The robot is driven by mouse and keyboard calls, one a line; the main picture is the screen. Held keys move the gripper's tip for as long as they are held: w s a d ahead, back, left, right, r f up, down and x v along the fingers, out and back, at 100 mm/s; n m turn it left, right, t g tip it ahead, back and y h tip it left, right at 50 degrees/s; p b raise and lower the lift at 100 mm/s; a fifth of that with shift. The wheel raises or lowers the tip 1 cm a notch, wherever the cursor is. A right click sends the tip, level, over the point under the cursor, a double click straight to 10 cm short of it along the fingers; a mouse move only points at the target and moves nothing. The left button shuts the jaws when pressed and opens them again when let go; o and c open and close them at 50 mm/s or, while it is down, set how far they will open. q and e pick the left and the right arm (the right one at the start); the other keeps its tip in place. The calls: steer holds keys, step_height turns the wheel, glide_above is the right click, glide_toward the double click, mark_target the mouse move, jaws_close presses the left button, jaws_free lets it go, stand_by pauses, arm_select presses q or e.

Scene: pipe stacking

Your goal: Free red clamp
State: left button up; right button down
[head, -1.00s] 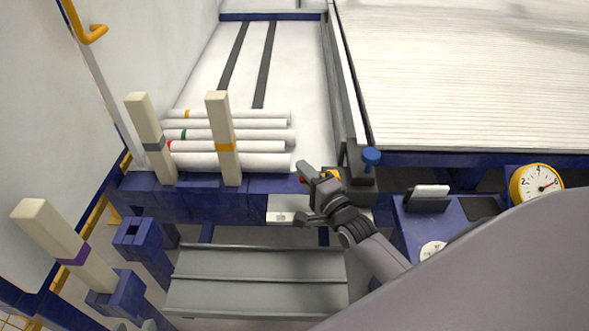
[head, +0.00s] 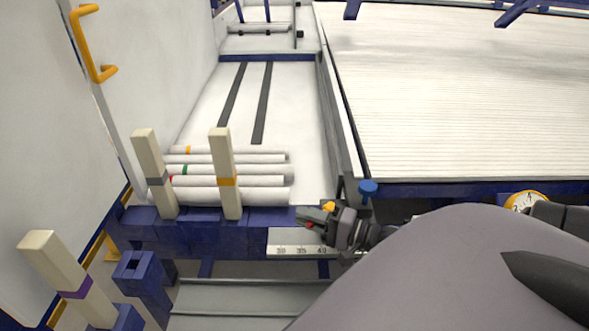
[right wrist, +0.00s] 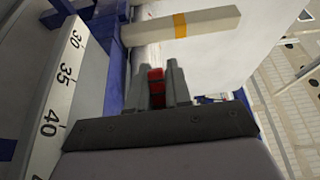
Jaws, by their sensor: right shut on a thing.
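The red clamp (right wrist: 156,87) shows as a small red and dark piece between the two grey fingers of my right gripper (right wrist: 164,84) in the right wrist view. The fingers are shut on it. In the head view my right gripper (head: 306,217) is at the right end of the blue front beam, above the white ruler plate. Only a bit of red shows there, and the gripper hides most of the clamp. My left gripper is in neither view.
White pipes (head: 235,195) lie stacked behind two cream posts, one with an orange band (head: 226,180). The ruler plate (head: 290,242) is just below the gripper. A blue knob (head: 368,187) stands to its right. A grey side wall (head: 340,130) rises behind.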

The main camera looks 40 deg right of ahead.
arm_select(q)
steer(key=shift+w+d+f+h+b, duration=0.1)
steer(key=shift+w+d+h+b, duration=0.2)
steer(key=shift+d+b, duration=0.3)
arm_select(e)
steer(key=shift+s+a+n+g+y, duration=0.1)
steer(key=shift+s+n+g+y, duration=0.4)
steer(key=shift+n+y, duration=0.45)
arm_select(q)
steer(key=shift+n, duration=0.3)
arm_select(e)
steer(key=shift+y, duration=0.25)
steer(key=c, duration=1.1)
jaws_free()
steer(key=shift+c, duration=0.2)
steer(key=shift+s+d, duration=0.25)
steer(key=shift+s, duration=0.2)
steer(key=p+v, duration=0.2)
steer(key=v, duration=0.3)
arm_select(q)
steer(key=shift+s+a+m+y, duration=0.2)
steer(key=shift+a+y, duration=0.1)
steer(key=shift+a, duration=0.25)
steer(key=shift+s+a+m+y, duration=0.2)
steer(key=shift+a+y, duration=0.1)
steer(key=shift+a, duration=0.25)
arm_select(e)
steer(key=shift+s+d, duration=0.35)
steer(key=shift+s, duration=0.2)
